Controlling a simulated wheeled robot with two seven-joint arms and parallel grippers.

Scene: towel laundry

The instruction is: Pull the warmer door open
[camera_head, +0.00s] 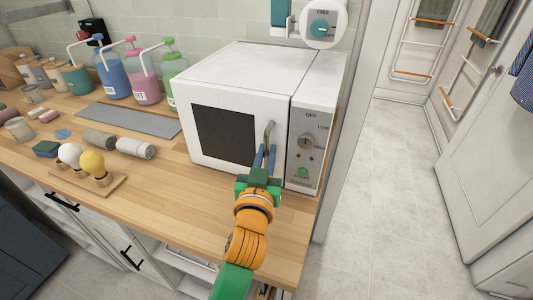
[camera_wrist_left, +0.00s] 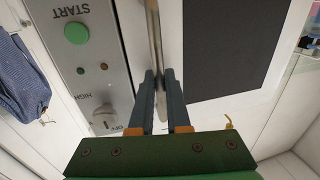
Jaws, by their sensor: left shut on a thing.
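The white warmer (camera_head: 240,90) stands on the wooden counter. Its door, with a dark window (camera_head: 224,133), looks shut in the head view. The metal door handle (camera_head: 268,132) is upright near the door's right edge, beside the control panel (camera_head: 307,140). My left gripper (camera_head: 264,157) is at the lower part of the handle, its two fingers shut around it. In the left wrist view the fingers (camera_wrist_left: 160,88) close on the handle bar (camera_wrist_left: 155,40), with the dark window to one side and the panel to the other. My right gripper is not in view.
On the counter (camera_head: 190,205) are pump bottles (camera_head: 145,80), a grey mat (camera_head: 130,117), rolled towels (camera_head: 135,148) and brushes on a wooden board (camera_head: 88,180). The counter in front of the warmer is mostly bare. Floor and towel racks (camera_head: 420,50) lie to the right.

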